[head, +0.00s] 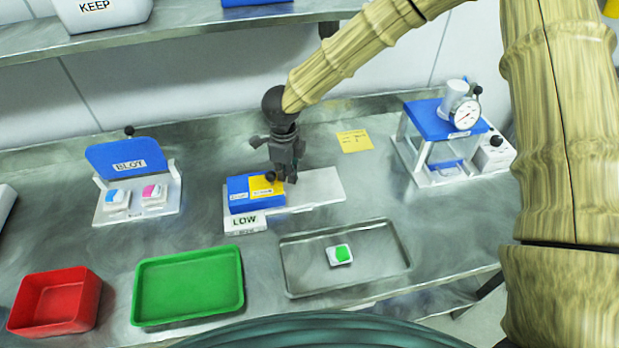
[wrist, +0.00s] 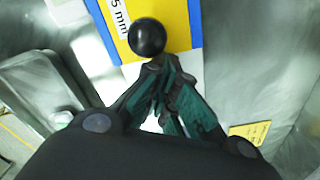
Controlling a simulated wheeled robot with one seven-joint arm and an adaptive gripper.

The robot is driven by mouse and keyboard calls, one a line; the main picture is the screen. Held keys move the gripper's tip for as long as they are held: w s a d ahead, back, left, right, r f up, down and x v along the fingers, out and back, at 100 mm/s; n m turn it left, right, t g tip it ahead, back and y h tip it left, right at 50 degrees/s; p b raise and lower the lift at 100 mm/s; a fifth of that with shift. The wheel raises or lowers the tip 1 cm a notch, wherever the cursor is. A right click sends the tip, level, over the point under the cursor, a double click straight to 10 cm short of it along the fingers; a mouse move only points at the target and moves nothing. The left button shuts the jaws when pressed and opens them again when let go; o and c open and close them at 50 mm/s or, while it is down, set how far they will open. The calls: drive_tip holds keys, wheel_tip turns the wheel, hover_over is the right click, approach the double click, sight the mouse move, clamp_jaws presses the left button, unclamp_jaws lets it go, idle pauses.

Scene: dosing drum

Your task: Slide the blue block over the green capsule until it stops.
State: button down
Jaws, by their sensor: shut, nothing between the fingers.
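The blue block (head: 240,196) has a yellow label on top and sits at the left end of a white plate (head: 322,188) marked LOW. A black knob (wrist: 146,37) stands on the block's yellow top in the wrist view. My gripper (head: 291,179) is shut and empty at the block's right end. In the wrist view its fingertips (wrist: 163,66) are right by the knob; I cannot tell whether they touch it. A green capsule (head: 342,252) in a small white holder lies in the metal tray (head: 296,290), apart from the block.
A green tray (head: 190,318) and a red bin (head: 62,325) stand at the front left. A blue-lidded BLOT stand (head: 105,212) is at the left, and a press with a gauge (head: 405,160) at the right. A yellow note (head: 354,141) lies behind the white plate. The plate's right part is bare.

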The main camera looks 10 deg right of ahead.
drive_tip(key=shift+d, duration=0.15)
drive_tip(key=shift+d+p, duration=0.6)
drive_tip(key=shift+r, duration=0.15)
wheel_tip(320, 180, up, 8)
drive_tip(key=p, duration=0.7)
idle(0.4)
drive_tip(key=shift+f, duration=0.2)
